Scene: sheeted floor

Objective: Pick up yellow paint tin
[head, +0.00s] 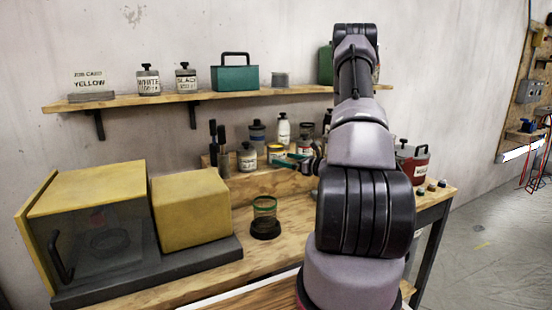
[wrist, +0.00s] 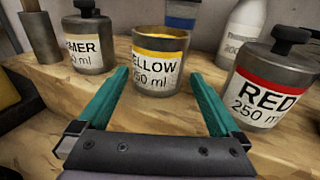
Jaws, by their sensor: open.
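The yellow paint tin (wrist: 158,66) stands upright on a wooden ledge in the middle of the wrist view. It is a lidless grey metal tin with yellow inside and a white label reading "YELLOW 250 ml", its first letter partly cut off. In the head view the tin (head: 276,154) is small, on the raised back of the workbench. My gripper (wrist: 158,84) is open, its two teal fingers pointing at the tin from the front, one towards each side. Nothing is held. I cannot tell whether the fingertips overlap the tin's sides. In the head view my gripper (head: 288,163) is partly hidden by my arm.
A primer tin (wrist: 88,44) stands left of the yellow tin and a red-banded tin (wrist: 268,88) right. A white bottle (wrist: 243,32) and blue-banded jar (wrist: 182,14) stand behind. A green-rimmed glass (head: 264,215) and yellow-topped cabinet (head: 88,188) are on the bench (head: 290,240).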

